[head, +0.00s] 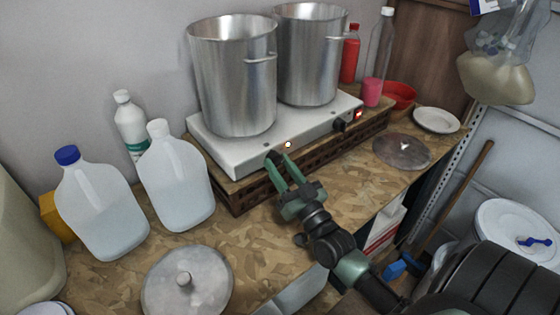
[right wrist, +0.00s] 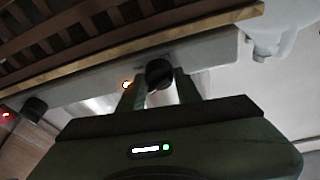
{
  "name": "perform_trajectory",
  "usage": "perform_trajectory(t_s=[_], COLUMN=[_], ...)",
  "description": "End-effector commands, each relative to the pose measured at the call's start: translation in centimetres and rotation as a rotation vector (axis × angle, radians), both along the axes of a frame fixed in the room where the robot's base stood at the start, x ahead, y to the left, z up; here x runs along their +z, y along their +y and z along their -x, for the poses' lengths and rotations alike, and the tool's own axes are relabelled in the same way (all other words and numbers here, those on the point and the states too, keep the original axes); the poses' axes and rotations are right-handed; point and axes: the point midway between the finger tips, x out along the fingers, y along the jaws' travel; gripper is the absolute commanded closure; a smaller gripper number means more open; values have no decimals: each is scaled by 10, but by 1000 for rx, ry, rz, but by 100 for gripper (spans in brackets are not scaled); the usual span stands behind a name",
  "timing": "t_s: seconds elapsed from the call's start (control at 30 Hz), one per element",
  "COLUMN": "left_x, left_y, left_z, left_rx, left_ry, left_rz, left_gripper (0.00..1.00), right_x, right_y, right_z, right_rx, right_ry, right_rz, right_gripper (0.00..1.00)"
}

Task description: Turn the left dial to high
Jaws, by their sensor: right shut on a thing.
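The white two-burner hot plate (head: 226,158) stands on a slatted wooden rack, with two small dials on its front face. My right gripper (head: 278,161) is at the left dial, its fingers on either side of it. The right wrist view shows the black left dial (right wrist: 158,74) between the two fingers, which are shut on it. Its pointer mark cannot be read. An orange-white lamp (head: 288,144) glows beside it. The right dial (head: 339,125) is free, beside a red-lit switch (head: 359,114). My left gripper is not in view.
Two tall metal pots (head: 232,85) (head: 309,60) stand on the hot plate. Two plastic jugs (head: 100,212) (head: 177,183) stand to the left. One metal lid (head: 205,285) lies in front and another (head: 402,151) lies to the right.

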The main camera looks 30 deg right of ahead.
Motion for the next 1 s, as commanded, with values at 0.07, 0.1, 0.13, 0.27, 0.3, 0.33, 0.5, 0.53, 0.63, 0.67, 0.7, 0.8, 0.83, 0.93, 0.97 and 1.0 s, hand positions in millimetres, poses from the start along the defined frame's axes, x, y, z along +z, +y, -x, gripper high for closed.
perform_trajectory(t_s=[0.07, 0.1, 0.13, 0.27, 0.3, 0.33, 0.5, 0.53, 0.63, 0.67, 0.7, 0.8, 0.83, 0.93, 0.97, 1.0], left_x=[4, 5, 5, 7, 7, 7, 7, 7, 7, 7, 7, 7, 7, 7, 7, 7], left_y=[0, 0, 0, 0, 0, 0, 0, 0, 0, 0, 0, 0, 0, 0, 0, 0], left_z=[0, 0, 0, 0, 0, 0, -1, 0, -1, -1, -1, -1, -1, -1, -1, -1], left_rx=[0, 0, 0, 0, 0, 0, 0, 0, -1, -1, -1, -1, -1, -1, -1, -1], left_ry=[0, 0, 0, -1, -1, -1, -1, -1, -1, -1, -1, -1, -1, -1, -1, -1], left_rz=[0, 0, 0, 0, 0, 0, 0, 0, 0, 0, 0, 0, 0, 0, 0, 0], left_gripper=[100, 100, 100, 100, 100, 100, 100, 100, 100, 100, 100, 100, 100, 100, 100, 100], right_x=[1, 1, 1, 0, 0, 0, -1, -1, -1, -1, -1, -1, -1, -1, 0, 0], right_y=[0, 0, 0, 0, 0, 0, 0, 0, 0, 0, 0, 0, 0, 0, 0, 0], right_z=[0, 0, 0, 0, 0, 0, 0, 0, 0, 0, 0, 0, 0, 0, 0, 0], right_rx=[-1, -1, -1, -1, 0, 0, 0, 0, 0, -1, -1, -1, -1, -1, -1, 0], right_ry=[4, 4, 5, 7, 7, 8, 8, 8, 8, 8, 8, 8, 8, 8, 7, 7], right_rz=[-30, -41, -49, -72, -76, -78, -81, -81, -81, -80, -80, -80, -80, -80, -80, -80], right_gripper=[100, 100, 100, 100, 100, 100, 100, 100, 100, 100, 100, 58, 58, 58, 58, 58])
